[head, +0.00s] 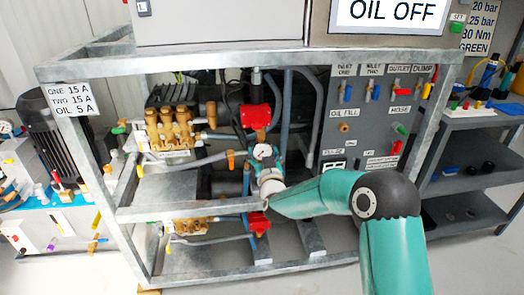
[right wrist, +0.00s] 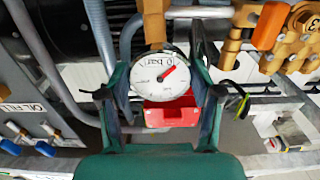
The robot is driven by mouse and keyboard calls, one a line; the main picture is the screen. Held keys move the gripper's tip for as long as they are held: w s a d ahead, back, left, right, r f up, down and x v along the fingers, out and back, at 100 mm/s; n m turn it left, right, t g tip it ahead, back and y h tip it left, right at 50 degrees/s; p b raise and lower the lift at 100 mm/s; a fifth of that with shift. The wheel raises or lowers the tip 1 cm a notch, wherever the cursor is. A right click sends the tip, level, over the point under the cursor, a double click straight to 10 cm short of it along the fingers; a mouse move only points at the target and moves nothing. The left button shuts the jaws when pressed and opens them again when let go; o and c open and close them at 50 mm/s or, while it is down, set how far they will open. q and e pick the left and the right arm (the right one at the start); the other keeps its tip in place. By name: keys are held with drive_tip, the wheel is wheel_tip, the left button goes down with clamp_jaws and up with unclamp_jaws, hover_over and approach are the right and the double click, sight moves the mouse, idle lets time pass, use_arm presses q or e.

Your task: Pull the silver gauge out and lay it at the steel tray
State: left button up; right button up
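The silver gauge (head: 263,151) has a round white dial and sits among the pipes in the middle of the metal frame. In the right wrist view the gauge (right wrist: 158,76) faces me, with a red needle and "0 bar" written on it. My right gripper (head: 267,171) reaches in from the right, close to the gauge. Its fingers (right wrist: 160,92) stand wide apart, one on each side of the dial, and look open; firm contact does not show. My left gripper is not in view. I cannot tell for sure which surface is the steel tray; a bare metal shelf (head: 165,192) lies left of the gauge.
A red block (right wrist: 170,111) shows below the gauge, between my fingers. Brass pump heads (head: 170,127), hoses and a grey labelled panel (head: 345,130) crowd the surroundings. The frame's front rail (head: 190,208) runs below. A cart (head: 465,165) with tools stands at right.

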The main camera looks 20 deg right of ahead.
drive_tip(key=c, duration=0.9)
drive_tip(key=shift+s+a, duration=0.1)
drive_tip(key=shift+s, duration=0.2)
drive_tip(key=b+v, duration=0.3)
drive_tip(key=v, duration=0.3)
drive_tip(key=shift+s, duration=0.3)
idle(0.8)
drive_tip(key=shift+s+a, duration=0.1)
idle(0.3)
